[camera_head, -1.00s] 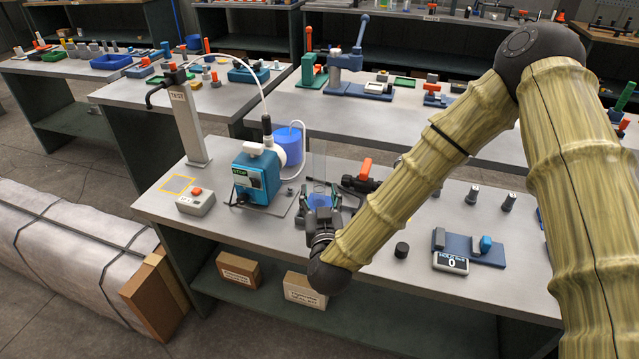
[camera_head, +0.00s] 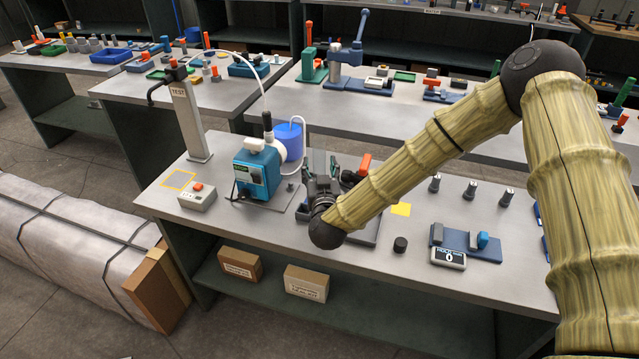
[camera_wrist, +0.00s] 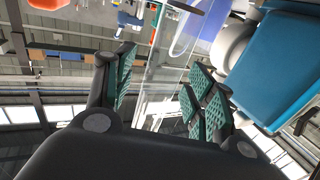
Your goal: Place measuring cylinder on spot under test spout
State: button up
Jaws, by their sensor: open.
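The test spout (camera_head: 157,90) is a black bent nozzle on the post marked TEST. Below it on the bench is a yellow-outlined square (camera_head: 179,180), which is bare. My gripper (camera_head: 320,163) is open, right of the blue pump, its fingers pointing away over the bench. The wrist view shows its green-padded fingers (camera_wrist: 160,88) spread apart. The measuring cylinder, clear with a blue base in the earlier picture, stood where my gripper now covers the view.
The blue pump (camera_head: 257,172) stands between my gripper and the square, with a blue container (camera_head: 289,140) and tubing behind. A button box (camera_head: 197,197) sits right of the square. An orange-handled valve (camera_head: 364,165) is close right of my gripper. A yellow patch (camera_head: 401,209) lies further right.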

jog(key=shift+w+a+r, duration=0.1)
jog(key=shift+w, duration=0.4)
jog(key=shift+c, duration=0.5)
grip_shut()
jog(key=shift+r, duration=0.1)
